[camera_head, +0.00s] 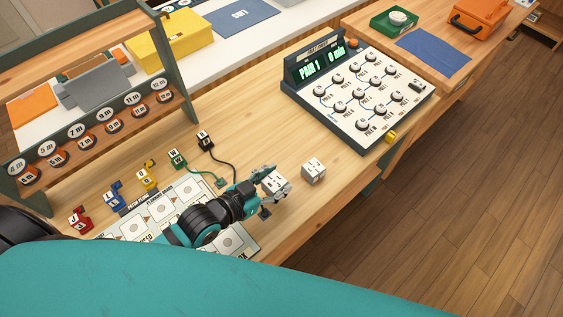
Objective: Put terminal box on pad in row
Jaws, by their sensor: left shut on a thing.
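My left gripper (267,192) is over the front part of the wooden table, shut on a small white terminal box (278,184). Another white terminal box (313,171) stands on the bare wood just right of the gripper, a small gap apart. The planning board (250,238) lies left of and below the gripper, with pale pads such as one at its upper end (189,190). My left arm covers the middle of the board, so some pads are hidden. Whether the held box touches the table is unclear. My right gripper is out of view.
Coloured patch plugs, including a red one (79,219) and a black one (205,141), stand behind the board. A console (358,97) with knobs and a lit "PAIR 1" display stands at the back right. A rack (182,70) with numbered discs stands left. Wood between is clear.

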